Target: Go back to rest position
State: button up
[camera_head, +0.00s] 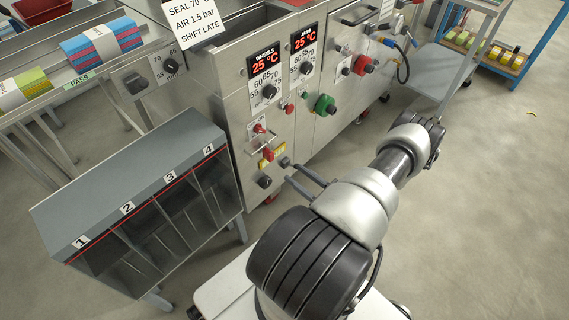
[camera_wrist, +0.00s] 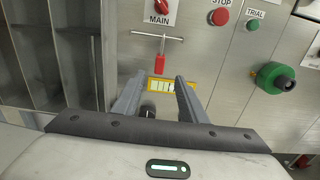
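My gripper (camera_head: 287,171) is in front of the lower left part of the steel machine's panel (camera_head: 245,95), with its fingers pointing at it. In the wrist view my gripper (camera_wrist: 159,78) has its two grey fingers clearly apart, with nothing held between them. A red padlock-like tag (camera_wrist: 160,64) hangs from a thin bar just beyond the fingertips, under the red MAIN switch (camera_wrist: 161,12). A yellow label (camera_wrist: 171,86) and a dark knob (camera_wrist: 148,111) show through the gap between the fingers. I cannot tell whether a fingertip touches the panel.
A grey rack with compartments numbered 1 to 4 (camera_head: 133,190) stands close on the left. A green knob (camera_head: 325,104) and a red knob (camera_head: 365,65) stick out of the panel. A blue-framed cart (camera_head: 520,82) stands at the back right.

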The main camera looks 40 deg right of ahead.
jog(key=s, duration=0.4)
jog(key=shift+s+d, duration=0.15)
jog(key=shift+s, duration=0.25)
